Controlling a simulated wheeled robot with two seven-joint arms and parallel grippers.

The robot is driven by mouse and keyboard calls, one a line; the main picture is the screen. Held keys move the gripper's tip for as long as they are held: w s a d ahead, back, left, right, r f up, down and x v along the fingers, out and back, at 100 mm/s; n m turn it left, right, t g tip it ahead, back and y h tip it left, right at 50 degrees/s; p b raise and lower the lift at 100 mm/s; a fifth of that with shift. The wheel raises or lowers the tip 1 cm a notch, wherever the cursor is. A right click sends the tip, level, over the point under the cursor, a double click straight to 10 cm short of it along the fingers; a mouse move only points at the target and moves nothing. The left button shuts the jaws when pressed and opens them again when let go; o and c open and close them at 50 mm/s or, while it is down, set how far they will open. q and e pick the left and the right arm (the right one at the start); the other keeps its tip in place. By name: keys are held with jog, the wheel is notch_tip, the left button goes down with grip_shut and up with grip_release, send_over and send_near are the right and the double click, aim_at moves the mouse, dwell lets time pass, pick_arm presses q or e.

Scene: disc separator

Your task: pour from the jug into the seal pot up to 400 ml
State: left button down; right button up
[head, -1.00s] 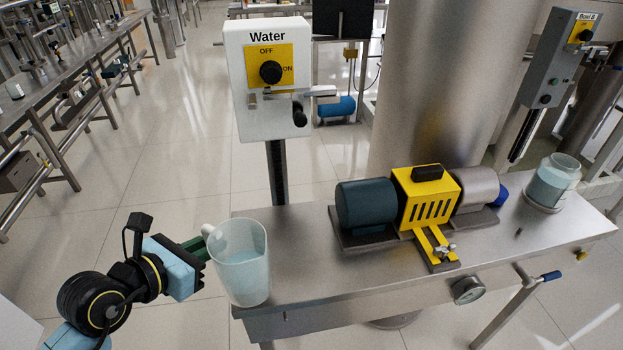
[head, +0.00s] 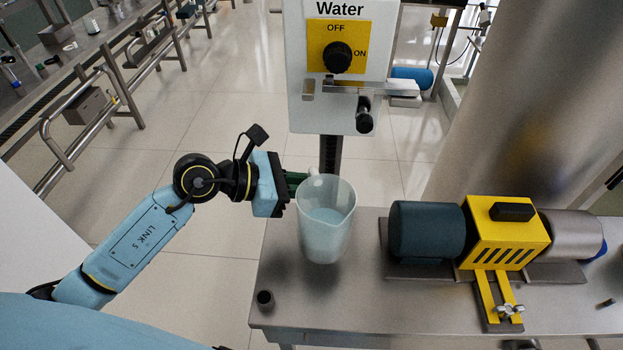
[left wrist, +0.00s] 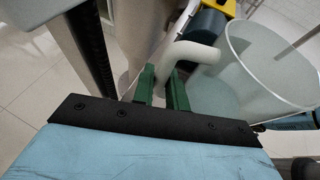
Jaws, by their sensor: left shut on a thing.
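The clear jug (head: 327,235) is upright and holds pale water, its surface below the rim. It is over the left part of the steel bench; I cannot tell for sure whether its base touches. My left gripper (head: 292,184) is at the jug's left side, shut on its handle. In the left wrist view the green fingers (left wrist: 165,88) are on either side of the white handle (left wrist: 190,52), and the jug's open rim and wall (left wrist: 265,70) are at right. The seal pot is out of view now. My right gripper is not in view.
The bench (head: 370,325) has a small dark peg (head: 264,299) near its front left corner. A motor with a yellow guard (head: 505,235) stands right of the jug. The Water box (head: 338,80) on its post is behind the jug. Bare bench lies between jug and motor.

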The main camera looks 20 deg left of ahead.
pick_arm(q)
jog(key=shift+d+r+m, duration=0.1)
jog(key=shift+m, duration=0.2)
jog(key=shift+g, duration=0.3)
notch_tip(320, 180, down, 5)
jog(key=b, duration=0.4)
jog(key=shift+d, duration=0.1)
jog(key=shift+f+b, duration=0.35)
jog(key=shift+b, duration=0.05)
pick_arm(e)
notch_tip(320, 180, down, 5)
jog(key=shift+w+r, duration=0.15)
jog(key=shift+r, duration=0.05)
pick_arm(q)
jog(key=shift+w+r, duration=0.1)
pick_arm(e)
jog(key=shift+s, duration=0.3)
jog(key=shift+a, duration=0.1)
pick_arm(q)
jog(key=shift+f+b, duration=0.5)
jog(key=shift+f, duration=0.2)
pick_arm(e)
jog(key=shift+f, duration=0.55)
